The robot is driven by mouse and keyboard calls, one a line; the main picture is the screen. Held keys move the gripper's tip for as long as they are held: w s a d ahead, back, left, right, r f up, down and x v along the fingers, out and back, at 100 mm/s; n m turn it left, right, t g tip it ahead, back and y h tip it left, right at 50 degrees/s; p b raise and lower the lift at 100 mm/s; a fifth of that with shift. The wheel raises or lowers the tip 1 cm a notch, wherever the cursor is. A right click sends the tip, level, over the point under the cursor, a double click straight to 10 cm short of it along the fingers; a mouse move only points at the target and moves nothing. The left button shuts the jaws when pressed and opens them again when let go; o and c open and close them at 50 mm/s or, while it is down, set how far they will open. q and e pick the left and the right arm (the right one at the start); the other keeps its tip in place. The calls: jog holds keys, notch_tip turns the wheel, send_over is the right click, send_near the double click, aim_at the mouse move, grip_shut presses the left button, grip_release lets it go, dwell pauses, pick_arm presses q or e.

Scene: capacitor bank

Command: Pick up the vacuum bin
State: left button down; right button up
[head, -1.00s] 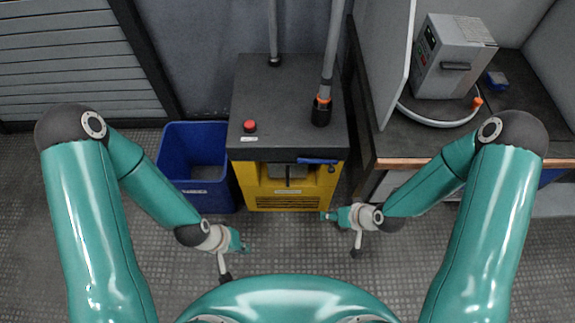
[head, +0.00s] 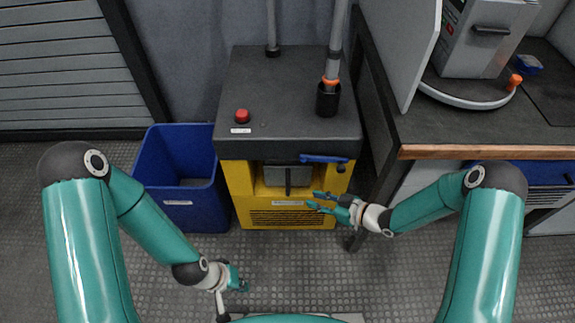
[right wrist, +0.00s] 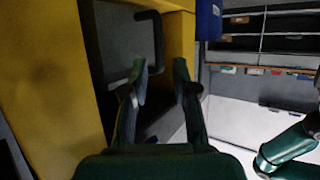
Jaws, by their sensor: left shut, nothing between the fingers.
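The vacuum bin (head: 275,177) is a grey box with a black upright handle (head: 288,180), set in the front opening of the yellow vacuum cabinet (head: 240,195). My right gripper (head: 314,201) is open and empty in front of the cabinet, to the right of and slightly below the handle. In the right wrist view, the open fingers (right wrist: 161,68) point toward the dark bin front (right wrist: 118,35) and its handle (right wrist: 157,35), with no visible grip on it. My left gripper (head: 241,280) is shut and empty, low over the floor in front of the cabinet.
A blue lever (head: 323,159) sits above the bin opening at the right. A red button (head: 242,116) and a hose socket (head: 328,100) are on the cabinet top. A blue open container (head: 180,209) stands left. A wood-edged bench (head: 480,152) stands right. The floor in front is clear.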

aim_at(287, 188)
jog(key=b+x, duration=0.1)
jog(key=x, duration=0.4)
jog(key=shift+w+a+f, duration=0.15)
jog(key=shift+w+a, duration=0.05)
jog(key=shift+a, duration=0.05)
jog(key=shift+w+r+b+x, duration=0.1)
jog(key=shift+r+b+x, duration=0.15)
jog(key=shift+x, duration=0.65)
jog(key=shift+w+r+b+x, duration=0.1)
jog(key=shift+b+x, duration=0.1)
jog(key=shift+x, duration=0.7)
jog(key=shift+w+r+b+x, duration=0.1)
jog(key=shift+r+b+x, duration=0.15)
jog(key=shift+x, duration=0.65)
jog(key=shift+a, duration=0.1)
jog(key=shift+c, duration=0.2)
grip_shut()
